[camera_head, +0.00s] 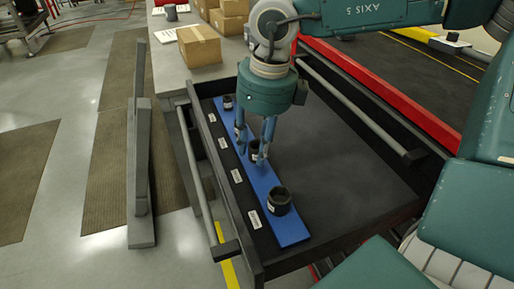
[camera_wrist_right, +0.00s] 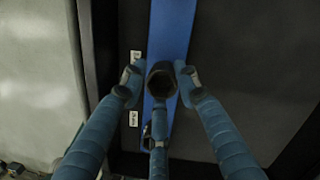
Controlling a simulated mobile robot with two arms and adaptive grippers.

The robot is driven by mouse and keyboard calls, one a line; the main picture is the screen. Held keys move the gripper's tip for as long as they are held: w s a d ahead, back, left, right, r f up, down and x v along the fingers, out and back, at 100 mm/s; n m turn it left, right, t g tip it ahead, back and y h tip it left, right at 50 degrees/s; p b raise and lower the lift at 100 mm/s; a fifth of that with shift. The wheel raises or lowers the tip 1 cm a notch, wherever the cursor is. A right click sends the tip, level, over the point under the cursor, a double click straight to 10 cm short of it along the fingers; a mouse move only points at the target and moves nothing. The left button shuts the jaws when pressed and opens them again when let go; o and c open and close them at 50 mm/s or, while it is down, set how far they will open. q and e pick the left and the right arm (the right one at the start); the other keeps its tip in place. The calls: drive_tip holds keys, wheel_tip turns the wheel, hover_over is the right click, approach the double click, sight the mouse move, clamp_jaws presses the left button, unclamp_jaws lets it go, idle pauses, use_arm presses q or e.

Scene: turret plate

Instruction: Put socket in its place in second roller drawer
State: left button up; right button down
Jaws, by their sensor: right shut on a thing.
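My right gripper (camera_head: 255,150) points down over the open drawer, its fingers closed around a dark, round socket (camera_head: 258,155). In the right wrist view, the socket (camera_wrist_right: 161,82) shows its open round top between the fingers of the gripper (camera_wrist_right: 160,86). It is over the blue strip (camera_head: 291,228); I cannot tell whether it touches the strip. Other dark sockets are on the strip: a larger one (camera_head: 279,202) at the near end, one (camera_head: 240,131) partly behind the fingers, and a small one (camera_head: 228,102) at the far end. My left gripper is not in view.
White labels (camera_head: 237,176) line the drawer's left side, beside the strip. The dark drawer floor (camera_head: 345,180) right of the strip is bare. A drawer handle bar (camera_head: 200,190) runs along the left. A cardboard box (camera_head: 199,46) stands on the grey counter behind.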

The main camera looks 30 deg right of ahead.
wheel_tip(320, 180, down, 2)
drive_tip(key=shift+w+f, duration=0.1)
drive_tip(key=shift+f, duration=0.1)
drive_tip(key=c, duration=1.3)
unclamp_jaws()
drive_tip(key=shift+r, duration=0.7)
drive_tip(key=r, duration=0.3)
drive_tip(key=s+r, duration=0.1)
drive_tip(key=r, duration=0.7)
drive_tip(key=shift+s+d+b, duration=0.25)
drive_tip(key=shift+d+b, duration=0.15)
